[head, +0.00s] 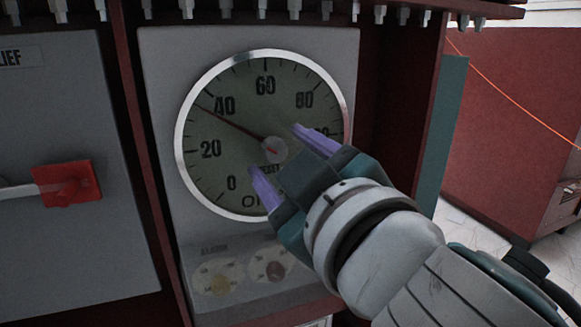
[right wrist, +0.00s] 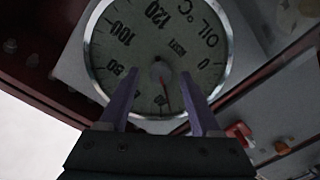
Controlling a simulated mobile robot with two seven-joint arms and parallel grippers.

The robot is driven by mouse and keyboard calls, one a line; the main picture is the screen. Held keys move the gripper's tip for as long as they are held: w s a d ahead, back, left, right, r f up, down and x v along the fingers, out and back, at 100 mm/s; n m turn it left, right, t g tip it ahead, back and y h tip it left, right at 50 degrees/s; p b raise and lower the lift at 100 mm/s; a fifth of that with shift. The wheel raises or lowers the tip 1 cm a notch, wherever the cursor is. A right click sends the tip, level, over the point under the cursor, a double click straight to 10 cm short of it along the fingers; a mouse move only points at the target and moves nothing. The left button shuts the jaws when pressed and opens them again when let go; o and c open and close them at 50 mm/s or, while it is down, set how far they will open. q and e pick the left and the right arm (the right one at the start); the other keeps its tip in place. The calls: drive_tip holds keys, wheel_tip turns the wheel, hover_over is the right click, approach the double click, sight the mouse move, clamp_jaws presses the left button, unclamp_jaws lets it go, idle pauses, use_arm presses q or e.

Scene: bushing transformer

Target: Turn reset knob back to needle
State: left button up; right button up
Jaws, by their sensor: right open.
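The round oil temperature gauge (head: 232,180) has a silver rim and a grey dial. Its thin dark red needle (head: 228,122) points a little below 40. The grey reset knob (head: 273,150) sits at the dial's centre, with a small reset label below it. My right gripper (head: 274,149) is open, with purple fingers on either side of the knob and a gap around it. In the right wrist view, the knob (right wrist: 160,72) appears between the open fingers, and the needle (right wrist: 167,103) points down the picture. My left gripper is not in view.
The gauge is on a grey panel (head: 155,70) between dark red frame posts. A red handle (head: 67,183) is on the left panel. Open floor (head: 480,225) shows at the right.

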drive_tip(key=b+v, duration=0.1)
drive_tip(key=v, duration=0.8)
drive_tip(key=shift+b, duration=0.35)
drive_tip(key=shift+s+d, duration=0.1)
drive_tip(key=s+d+f+m+g+h, duration=0.5)
drive_tip(key=d+f+m+g+h, duration=0.15)
drive_tip(key=d+f, duration=0.5)
drive_tip(key=s+d+f+m+g+p, duration=0.1)
drive_tip(key=s+d+f+m+g, duration=0.15)
drive_tip(key=s, duration=0.45)
drive_tip(key=s+d+f+m+g, duration=0.1)
drive_tip(key=s+f+g, duration=0.25)
drive_tip(key=s, duration=0.25)
wheel_tip(320, 180, up, 29)
drive_tip(key=p, duration=2.7)
drive_tip(key=shift+w+a+f+g+y+p, duration=0.15)
drive_tip(key=shift+w+f+g+y+p, duration=0.1)
drive_tip(key=shift+g+y+p, duration=0.15)
